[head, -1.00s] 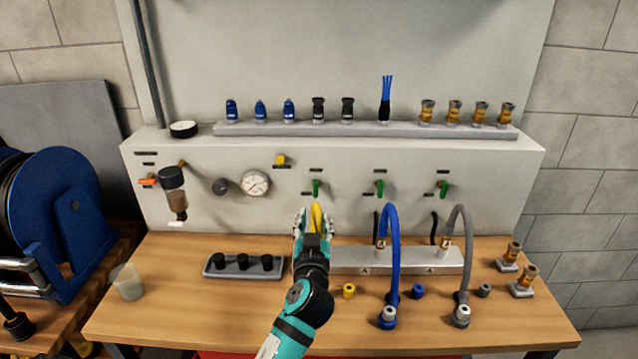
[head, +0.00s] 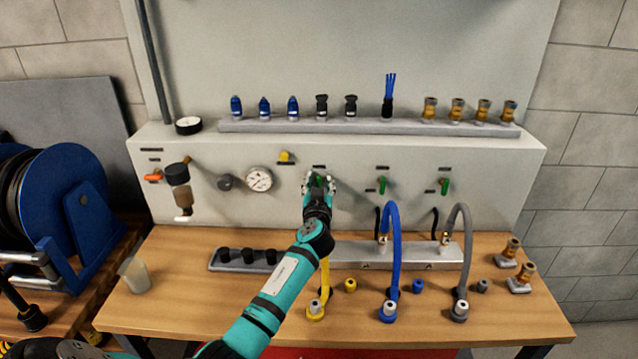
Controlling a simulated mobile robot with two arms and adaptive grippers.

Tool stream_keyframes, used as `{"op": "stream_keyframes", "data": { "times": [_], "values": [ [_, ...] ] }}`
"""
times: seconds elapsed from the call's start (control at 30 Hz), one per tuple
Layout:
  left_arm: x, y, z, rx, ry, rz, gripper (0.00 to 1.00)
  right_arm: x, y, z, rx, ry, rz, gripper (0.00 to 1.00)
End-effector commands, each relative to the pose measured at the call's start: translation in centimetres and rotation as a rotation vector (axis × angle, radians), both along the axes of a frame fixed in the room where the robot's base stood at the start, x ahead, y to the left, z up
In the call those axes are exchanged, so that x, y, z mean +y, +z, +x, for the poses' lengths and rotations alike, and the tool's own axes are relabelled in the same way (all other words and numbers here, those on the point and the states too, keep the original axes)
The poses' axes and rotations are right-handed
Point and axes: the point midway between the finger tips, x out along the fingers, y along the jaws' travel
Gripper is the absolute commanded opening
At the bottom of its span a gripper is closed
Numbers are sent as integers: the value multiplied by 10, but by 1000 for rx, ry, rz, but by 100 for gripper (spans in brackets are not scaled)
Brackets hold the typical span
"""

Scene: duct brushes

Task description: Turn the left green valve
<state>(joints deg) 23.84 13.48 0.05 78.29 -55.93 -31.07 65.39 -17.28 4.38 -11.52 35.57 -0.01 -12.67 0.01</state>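Three green valves are on the pale panel. The left green valve (head: 320,181) is between the fingers of my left gripper (head: 319,183), which partly hide it. The fingers stand apart on both sides of the valve; I cannot tell whether they touch it. The middle green valve (head: 382,185) and the right green valve (head: 444,186) are free to the right, their handles roughly upright. My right gripper is not in view.
Below the valves, a yellow hose (head: 324,280), a blue hose (head: 393,250) and a grey hose (head: 465,250) stand on the wooden bench (head: 220,310). A pressure gauge (head: 259,179) is left of the gripper. A shelf rail (head: 370,127) with several fittings runs above.

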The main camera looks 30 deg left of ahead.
Motion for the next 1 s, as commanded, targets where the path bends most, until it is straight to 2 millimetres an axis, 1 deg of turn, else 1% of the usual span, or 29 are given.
{"op": "stream_keyframes", "data": {
  "times": [0.07, 0.17, 0.27, 0.4, 0.43, 0.47, 0.77, 1.0],
  "values": [
    [0, 0, 0, 1, 0, 1, 36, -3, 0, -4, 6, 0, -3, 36],
    [0, 0, 0, 1, 0, 1, 36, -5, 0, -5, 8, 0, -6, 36],
    [0, 0, 0, 1, 0, 1, 24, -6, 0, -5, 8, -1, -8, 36],
    [0, 0, 0, 1, 0, 1, 6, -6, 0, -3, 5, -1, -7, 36],
    [0, 0, 0, 1, 0, 1, 2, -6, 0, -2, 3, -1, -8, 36],
    [0, 0, 0, 1, 0, 1, 0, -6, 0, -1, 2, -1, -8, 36],
    [0, -1, 0, 6, -1, 9, 0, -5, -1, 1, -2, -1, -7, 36],
    [-1, -1, 0, 49, -1, 80, 0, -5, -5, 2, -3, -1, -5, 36]
  ]
}}
